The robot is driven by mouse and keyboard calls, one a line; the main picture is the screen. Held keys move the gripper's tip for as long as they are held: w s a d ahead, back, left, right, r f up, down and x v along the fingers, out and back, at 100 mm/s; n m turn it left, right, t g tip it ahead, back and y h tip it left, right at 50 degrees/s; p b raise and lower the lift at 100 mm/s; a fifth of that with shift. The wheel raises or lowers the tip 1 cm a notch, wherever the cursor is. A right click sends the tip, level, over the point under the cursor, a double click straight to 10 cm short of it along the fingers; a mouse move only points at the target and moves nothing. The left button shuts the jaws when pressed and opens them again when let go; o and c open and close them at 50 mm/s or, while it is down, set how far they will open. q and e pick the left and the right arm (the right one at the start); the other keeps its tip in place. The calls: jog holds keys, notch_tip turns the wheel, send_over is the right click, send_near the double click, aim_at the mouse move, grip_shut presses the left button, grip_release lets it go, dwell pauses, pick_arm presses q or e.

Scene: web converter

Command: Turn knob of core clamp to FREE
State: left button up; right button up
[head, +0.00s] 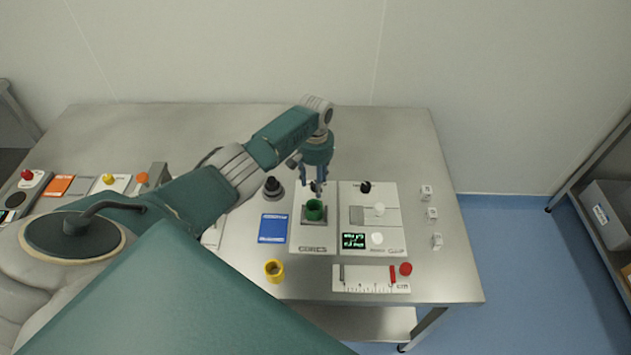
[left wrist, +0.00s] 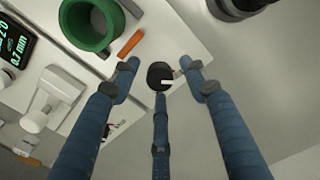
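The core clamp panel (head: 300,238) is a pale plate carrying a green ring-shaped core (head: 314,210); the green core also shows in the left wrist view (left wrist: 88,24). A black round knob (left wrist: 160,74) with a white pointer mark sits near the plate's edge in the left wrist view. My left gripper (head: 316,182) points down above the far end of this plate. In the left wrist view its three blue fingers (left wrist: 160,80) are spread around the knob, apart from it. The knob's lettering is mostly hidden. My right gripper is not in view.
To the right is a second panel (head: 390,220) with another black knob (head: 365,187) and a small display (head: 353,240). A black round object (head: 273,188) stands left of the gripper.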

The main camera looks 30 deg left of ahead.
pick_arm(q)
jog(key=shift+r, duration=0.15)
notch_tip(320, 180, up, 12)
dwell(0.5)
jog(key=shift+f, duration=0.2)
